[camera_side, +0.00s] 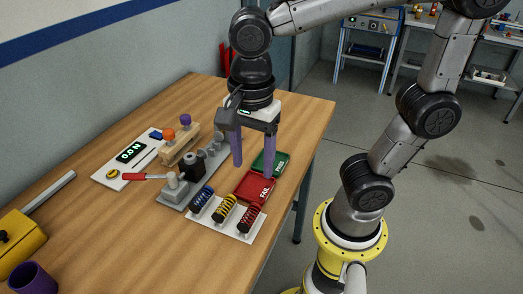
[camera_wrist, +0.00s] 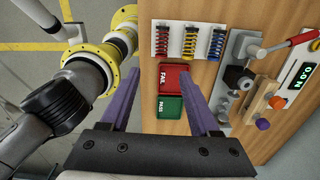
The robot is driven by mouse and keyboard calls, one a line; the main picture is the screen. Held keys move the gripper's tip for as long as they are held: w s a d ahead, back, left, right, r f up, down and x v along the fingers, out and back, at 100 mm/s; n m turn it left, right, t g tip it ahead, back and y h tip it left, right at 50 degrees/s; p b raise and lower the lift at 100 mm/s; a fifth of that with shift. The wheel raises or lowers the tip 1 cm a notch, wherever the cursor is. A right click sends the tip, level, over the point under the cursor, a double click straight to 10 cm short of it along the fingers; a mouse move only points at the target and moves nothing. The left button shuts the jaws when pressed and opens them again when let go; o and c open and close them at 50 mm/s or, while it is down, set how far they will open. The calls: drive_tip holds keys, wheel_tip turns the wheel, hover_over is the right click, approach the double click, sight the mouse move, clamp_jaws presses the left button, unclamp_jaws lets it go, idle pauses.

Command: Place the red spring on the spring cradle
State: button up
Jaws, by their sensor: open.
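The grey test fixture (camera_side: 172,195) has a black cylindrical part and a red-handled lever. I cannot tell for certain which part of it is the spring cradle. My gripper (camera_side: 252,168) is open and empty, pointing down above the table near the trays. Its two purple fingers are wide apart in the wrist view (camera_wrist: 162,77).
A yellow spring (camera_side: 224,208) and a blue spring (camera_side: 202,198) share the rack. A red FAIL tray (camera_side: 257,186) and green PASS tray (camera_side: 271,161) lie below my gripper. A wooden block (camera_side: 180,145) with knobs and a force display (camera_side: 130,151) are beyond the fixture.

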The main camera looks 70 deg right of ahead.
drive_tip(key=s+d+n+t, duration=0.3)
drive_tip(key=d+n, duration=0.6)
drive_tip(key=n, duration=0.8)
drive_tip(key=shift+s+d+r+n+t, duration=0.2)
drive_tip(key=shift+n+t, duration=0.2)
drive_tip(key=shift+t, duration=0.7)
drive_tip(key=shift+o, duration=0.5)
drive_tip(key=shift+s+d+n, duration=0.1)
drive_tip(key=shift+n, duration=0.3)
